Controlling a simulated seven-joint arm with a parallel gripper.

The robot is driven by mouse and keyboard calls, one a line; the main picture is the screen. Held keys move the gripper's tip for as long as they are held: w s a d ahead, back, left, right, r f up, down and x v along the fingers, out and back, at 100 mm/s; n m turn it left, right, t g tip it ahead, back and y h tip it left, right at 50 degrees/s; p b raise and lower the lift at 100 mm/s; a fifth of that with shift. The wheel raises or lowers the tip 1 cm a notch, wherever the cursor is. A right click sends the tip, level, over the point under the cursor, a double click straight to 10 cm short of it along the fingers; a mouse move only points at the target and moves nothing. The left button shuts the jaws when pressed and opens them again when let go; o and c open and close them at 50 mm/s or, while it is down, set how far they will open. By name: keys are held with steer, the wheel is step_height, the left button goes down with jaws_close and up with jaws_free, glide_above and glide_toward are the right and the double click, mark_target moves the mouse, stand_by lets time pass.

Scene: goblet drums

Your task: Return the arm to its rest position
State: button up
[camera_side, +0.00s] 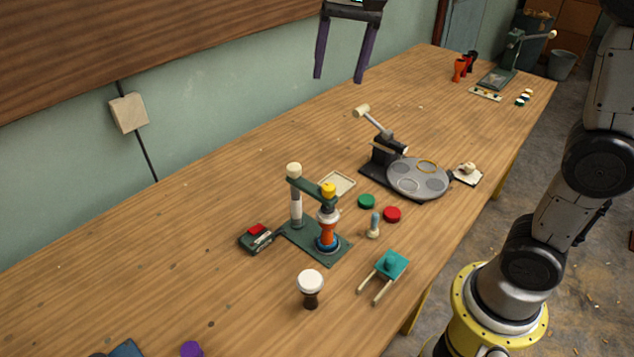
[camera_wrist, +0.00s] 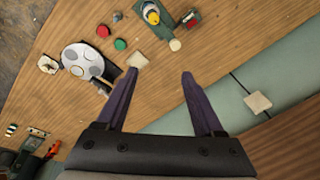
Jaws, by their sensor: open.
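My gripper (camera_side: 340,70) is at the top of the side view, high above the back of the table. Its two purple fingers point down and stand wide apart, with nothing between them. In the wrist view my gripper (camera_wrist: 154,98) also shows open and empty, over the bare table and the wall edge. My arm stands at the right of the side view, with its yellow base ring near the floor; the upper links are partly out of frame.
On the wooden table (camera_side: 210,220) are a green press stand (camera_side: 297,228) holding an orange-and-blue drum (camera_side: 327,230), a white-topped drum (camera_side: 311,288), a teal fork-like piece (camera_side: 387,268) and a grey round plate (camera_side: 418,178) with a lever. The back left of the table is clear.

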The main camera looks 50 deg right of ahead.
steer(key=s+d+n+t, duration=0.1)
steer(key=s, duration=0.6)
steer(key=s+d+f+n+t, duration=0.1)
steer(key=s+f+n+t, duration=0.1)
steer(key=s+f+n, duration=0.6)
steer(key=s+f, duration=0.4)
steer(key=s, duration=0.1)
steer(key=shift+s+d, duration=0.2)
steer(key=shift+s, duration=0.05)
steer(key=shift+r, duration=0.1)
steer(key=shift+c, duration=0.4)
